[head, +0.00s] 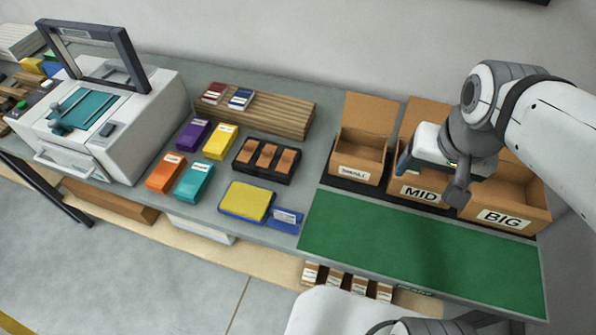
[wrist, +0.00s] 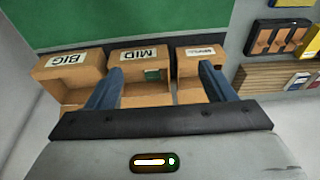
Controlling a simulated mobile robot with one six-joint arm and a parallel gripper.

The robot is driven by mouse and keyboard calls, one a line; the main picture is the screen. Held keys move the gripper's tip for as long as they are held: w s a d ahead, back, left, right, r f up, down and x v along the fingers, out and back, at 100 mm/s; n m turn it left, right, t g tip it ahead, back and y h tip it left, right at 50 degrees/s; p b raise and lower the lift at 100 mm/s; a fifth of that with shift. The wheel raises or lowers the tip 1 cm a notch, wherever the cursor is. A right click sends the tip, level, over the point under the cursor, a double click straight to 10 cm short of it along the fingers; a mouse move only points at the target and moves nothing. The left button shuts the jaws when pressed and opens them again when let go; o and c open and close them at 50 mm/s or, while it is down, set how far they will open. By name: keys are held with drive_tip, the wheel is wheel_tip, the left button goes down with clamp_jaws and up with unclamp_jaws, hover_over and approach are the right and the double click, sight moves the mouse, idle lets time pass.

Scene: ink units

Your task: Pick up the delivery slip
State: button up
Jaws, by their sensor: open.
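My gripper (head: 430,176) is open, with its fingers apart over the box labelled MID (head: 425,195). In the wrist view the two fingers of my gripper (wrist: 160,68) show with nothing held between them. A small green piece (wrist: 152,75) shows inside the MID box, between the fingertips; I cannot tell what it is. No item is clearly readable as a delivery slip. A blue piece with a white label (head: 286,217) lies beside the yellow pad (head: 246,200), but its print is too small to read.
Boxes labelled SMALL (head: 356,172) and BIG (head: 503,217) flank MID. The green mat (head: 400,245) in front is clear. Coloured cartons (head: 195,182), a black tray (head: 266,160) and a grey-white machine (head: 110,120) stand to the left.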

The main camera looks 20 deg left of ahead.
drive_tip(key=w+a+f+g+b, duration=0.2)
drive_tip(key=a+f+b, duration=0.5)
drive_tip(key=a, duration=0.6)
drive_tip(key=b, duration=0.4)
hover_over(281, 213)
drive_tip(key=shift+g+h, duration=0.3)
drive_tip(key=shift+g, duration=0.1)
wheel_tip(281, 213, down, 9)
drive_tip(key=shift+f, duration=0.35)
drive_tip(key=f, duration=0.3)
drive_tip(key=d+f, duration=0.1)
drive_tip(key=f, duration=0.1)
drive_tip(key=shift+f, duration=0.25)
drive_tip(key=shift+a+f, duration=0.1)
drive_tip(key=shift+f, duration=0.45)
drive_tip(key=shift+c, duration=0.4)
drive_tip(key=c, duration=1)
